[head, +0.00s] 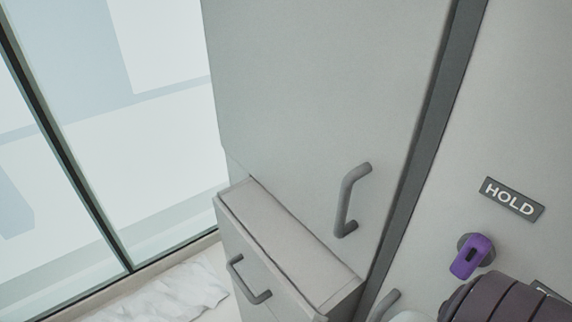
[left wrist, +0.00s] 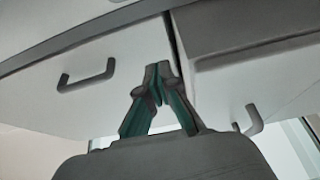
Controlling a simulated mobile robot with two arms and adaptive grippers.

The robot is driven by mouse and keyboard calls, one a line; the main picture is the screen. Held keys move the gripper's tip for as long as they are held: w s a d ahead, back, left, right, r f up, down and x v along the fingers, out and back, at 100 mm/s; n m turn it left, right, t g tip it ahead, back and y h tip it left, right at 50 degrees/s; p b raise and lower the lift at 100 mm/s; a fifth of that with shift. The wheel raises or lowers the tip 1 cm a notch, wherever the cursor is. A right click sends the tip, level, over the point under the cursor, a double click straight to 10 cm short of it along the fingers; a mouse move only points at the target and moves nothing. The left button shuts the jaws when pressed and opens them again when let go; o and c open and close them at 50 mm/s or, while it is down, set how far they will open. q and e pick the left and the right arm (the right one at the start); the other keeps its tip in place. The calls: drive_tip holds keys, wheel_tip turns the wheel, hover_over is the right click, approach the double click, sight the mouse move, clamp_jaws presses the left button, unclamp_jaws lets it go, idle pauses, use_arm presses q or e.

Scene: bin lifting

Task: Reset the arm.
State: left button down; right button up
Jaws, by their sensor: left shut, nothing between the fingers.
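My left gripper (left wrist: 158,82) shows in the left wrist view, with teal and grey fingers. Its fingertips are together and hold nothing. It is in front of pale cabinet fronts, and I cannot tell its exact distance from them. In the head view I cannot make out its fingers. My right gripper shows in neither view.
A grey cabinet door (head: 320,100) has a bar handle (head: 349,200). Below it a drawer (head: 290,240) juts out. A HOLD sign (head: 511,199) is above a purple object (head: 471,257) on the right. Dark ribbed shapes (head: 505,302) fill the lower right. Glass panels (head: 120,120) stand left.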

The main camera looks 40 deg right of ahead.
use_arm(q)
drive_tip(key=shift+d, duration=0.15)
drive_tip(key=w+a+f+m+g+y, duration=0.1)
drive_tip(key=w+a+f+m+y, duration=0.2)
drive_tip(key=a, duration=0.4)
drive_tip(key=a+f+m+y, duration=0.1)
drive_tip(key=a+f+y, duration=0.25)
drive_tip(key=a, duration=0.35)
drive_tip(key=w+a+f+m+g+y, duration=0.1)
drive_tip(key=w+a+f+m+y, duration=0.2)
drive_tip(key=a, duration=0.4)
drive_tip(key=s+a+f+g+y, duration=0.1)
drive_tip(key=a+y, duration=0.1)
drive_tip(key=a, duration=0.5)
drive_tip(key=s+a+f+g+y, duration=0.1)
drive_tip(key=s+a+y, duration=0.1)
drive_tip(key=a, duration=0.5)
drive_tip(key=s+a+f+y, duration=0.1)
drive_tip(key=a+f+y, duration=0.15)
drive_tip(key=a, duration=0.35)
wheel_tip(320, 180, down, 24)
drive_tip(key=s+g, duration=0.1)
drive_tip(key=g, duration=0.1)
drive_tip(key=s+a+f, duration=0.3)
drive_tip(key=s+f, duration=1.4)
drive_tip(key=shift+s+m+g, duration=0.2)
drive_tip(key=shift+m+g, duration=0.1)
drive_tip(key=shift+g, duration=0.1)
